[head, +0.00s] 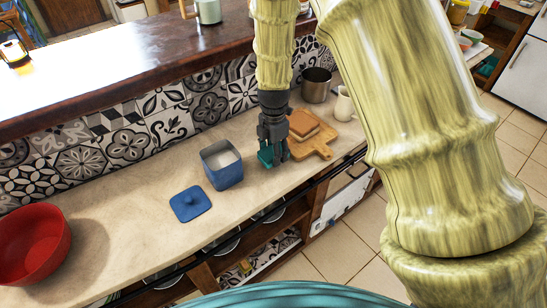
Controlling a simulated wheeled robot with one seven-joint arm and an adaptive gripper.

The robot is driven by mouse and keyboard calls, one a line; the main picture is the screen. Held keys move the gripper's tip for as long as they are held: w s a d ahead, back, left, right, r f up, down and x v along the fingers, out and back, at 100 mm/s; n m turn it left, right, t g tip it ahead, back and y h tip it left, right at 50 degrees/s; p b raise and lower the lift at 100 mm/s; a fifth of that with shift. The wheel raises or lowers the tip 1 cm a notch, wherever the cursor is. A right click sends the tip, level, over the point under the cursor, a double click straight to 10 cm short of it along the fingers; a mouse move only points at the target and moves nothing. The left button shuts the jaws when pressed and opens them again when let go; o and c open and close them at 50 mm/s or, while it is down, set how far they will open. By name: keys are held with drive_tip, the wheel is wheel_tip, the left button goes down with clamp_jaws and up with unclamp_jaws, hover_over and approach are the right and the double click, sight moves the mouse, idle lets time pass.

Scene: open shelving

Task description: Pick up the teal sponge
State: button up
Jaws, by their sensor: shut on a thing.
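The teal sponge (265,156) is at the fingertips of my gripper (272,154), low over the beige counter between a blue container and a wooden board. My gripper points down and is shut on the sponge. The fingers hide part of the sponge. I cannot tell whether the sponge still touches the counter.
Left of my gripper stand an open blue container (222,172) and its blue lid (190,204). A wooden board (318,148) with bread-like slices (303,123) lies close on the right. A metal pot (316,85) and white jug (344,104) stand behind. A red bowl (32,240) is far left.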

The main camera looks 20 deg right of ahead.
drive_tip(key=s+a+b, duration=0.1)
drive_tip(key=s+a, duration=0.2)
drive_tip(key=s, duration=0.1)
drive_tip(key=s+a+r+b, duration=0.1)
drive_tip(key=s+a, duration=0.3)
drive_tip(key=s+a+r+b, duration=0.1)
drive_tip(key=s+a+b, duration=0.1)
drive_tip(key=s+a, duration=0.1)
drive_tip(key=shift+s+a+r, duration=0.15)
drive_tip(key=shift+s+a, duration=0.25)
drive_tip(key=shift+a, duration=0.05)
drive_tip(key=shift+o, duration=0.8)
drive_tip(key=shift+c, duration=1.1)
drive_tip(key=shift+s+d, duration=0.1)
